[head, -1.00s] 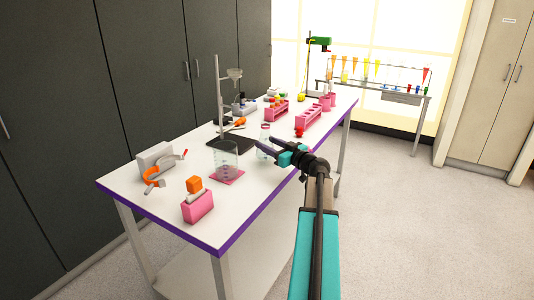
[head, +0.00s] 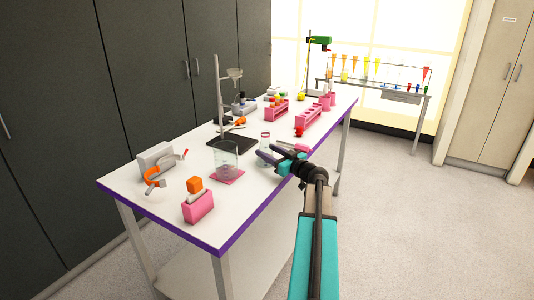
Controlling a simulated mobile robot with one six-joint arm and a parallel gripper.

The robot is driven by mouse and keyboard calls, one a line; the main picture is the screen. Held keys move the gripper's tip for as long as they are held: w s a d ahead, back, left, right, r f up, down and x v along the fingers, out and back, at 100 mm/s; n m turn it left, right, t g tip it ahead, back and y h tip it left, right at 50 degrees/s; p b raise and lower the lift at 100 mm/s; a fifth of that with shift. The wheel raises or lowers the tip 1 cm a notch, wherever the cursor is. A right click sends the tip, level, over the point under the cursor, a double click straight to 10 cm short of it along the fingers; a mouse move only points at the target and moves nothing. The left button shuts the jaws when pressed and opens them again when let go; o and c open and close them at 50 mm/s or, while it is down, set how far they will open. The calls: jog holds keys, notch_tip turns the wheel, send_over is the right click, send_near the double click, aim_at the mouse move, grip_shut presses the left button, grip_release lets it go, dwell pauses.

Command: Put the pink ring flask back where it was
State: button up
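The pink ring flask (head: 264,141), a small clear glass vessel with a pink-red band near its top, is upright over the right side of the white table. My gripper (head: 268,153) is at the flask, with its fingers at the lower part of the glass. It appears shut on the flask, though the fingers cover the contact. The flask's base is hidden behind the fingers, so I cannot tell whether it touches the table. A pink patch (head: 301,147) shows just beyond my gripper, partly hidden by it.
A clear beaker (head: 226,160) on a pink mat (head: 236,180) stands left of the flask. Behind are a ring stand (head: 219,100) and pink racks (head: 308,119). A pink holder (head: 198,207) is nearer. The table's purple front edge (head: 255,216) has free room beside it.

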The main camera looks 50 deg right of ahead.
jog(key=o, duration=0.4)
jog(key=shift+s, duration=0.15)
jog(key=s, duration=0.4)
jog(key=s+b, duration=0.1)
jog(key=s, duration=0.2)
jog(key=s+b, duration=0.1)
jog(key=s, duration=0.3)
jog(key=shift+s+a, duration=0.35)
dwell(0.4)
jog(key=shift+s, duration=0.1)
